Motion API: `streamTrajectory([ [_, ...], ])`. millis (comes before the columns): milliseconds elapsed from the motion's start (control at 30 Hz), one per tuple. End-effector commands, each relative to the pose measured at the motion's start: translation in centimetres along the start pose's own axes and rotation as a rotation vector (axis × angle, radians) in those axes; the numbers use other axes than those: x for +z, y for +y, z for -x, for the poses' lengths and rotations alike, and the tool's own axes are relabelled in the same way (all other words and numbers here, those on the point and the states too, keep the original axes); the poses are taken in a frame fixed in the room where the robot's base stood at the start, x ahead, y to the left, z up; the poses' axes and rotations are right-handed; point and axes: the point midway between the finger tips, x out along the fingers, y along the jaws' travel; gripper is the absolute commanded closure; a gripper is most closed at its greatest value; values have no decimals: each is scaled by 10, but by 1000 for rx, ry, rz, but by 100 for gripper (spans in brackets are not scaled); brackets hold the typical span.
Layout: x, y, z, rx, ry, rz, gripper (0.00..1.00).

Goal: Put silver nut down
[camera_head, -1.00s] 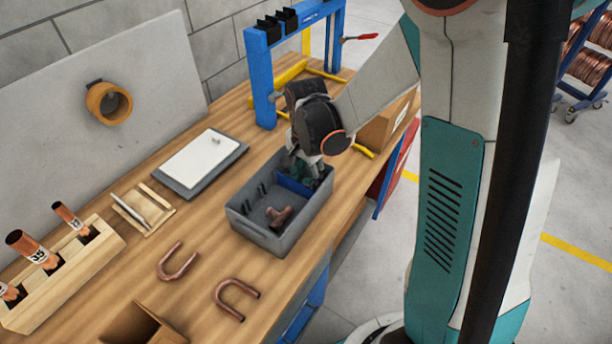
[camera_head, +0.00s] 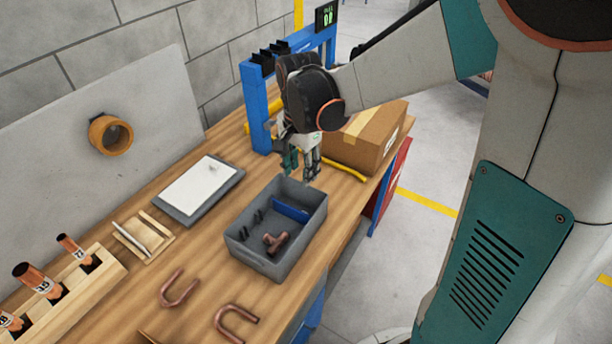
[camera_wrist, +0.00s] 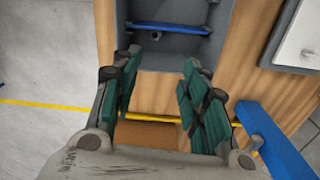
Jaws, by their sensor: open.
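My gripper (camera_head: 303,168) is open and empty, above the far end of the grey bin (camera_head: 240,247). Its green-padded fingers stand apart in the wrist view (camera_wrist: 158,90), with wood tabletop and cardboard between and below them. A small grey ring-like piece (camera_wrist: 155,36), which looks like the silver nut, lies in the bin beside the blue divider (camera_wrist: 170,29), in the far compartment. The nut is clear of my fingers. In the head view I cannot make it out. The divider (camera_head: 290,210) shows there too.
A copper tee (camera_head: 275,243) lies in the bin's near compartment. A blue frame (camera_head: 257,110) and a cardboard box (camera_head: 368,140) stand behind. A white board (camera_head: 200,185) with a small pale piece lies left. Copper U-bends (camera_head: 236,322) lie in front.

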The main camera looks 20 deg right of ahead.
Motion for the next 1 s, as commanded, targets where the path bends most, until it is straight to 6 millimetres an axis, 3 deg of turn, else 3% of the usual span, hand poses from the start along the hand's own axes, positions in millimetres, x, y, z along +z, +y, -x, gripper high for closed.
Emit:
streamTrajectory([
  [167,8,15,24,-55,35,111,60],
  [500,36,64,75,-212,200,493,60],
  [733,54,97,93,-285,350,745,60],
  [1000,69,124,97,-321,511,970,60],
])
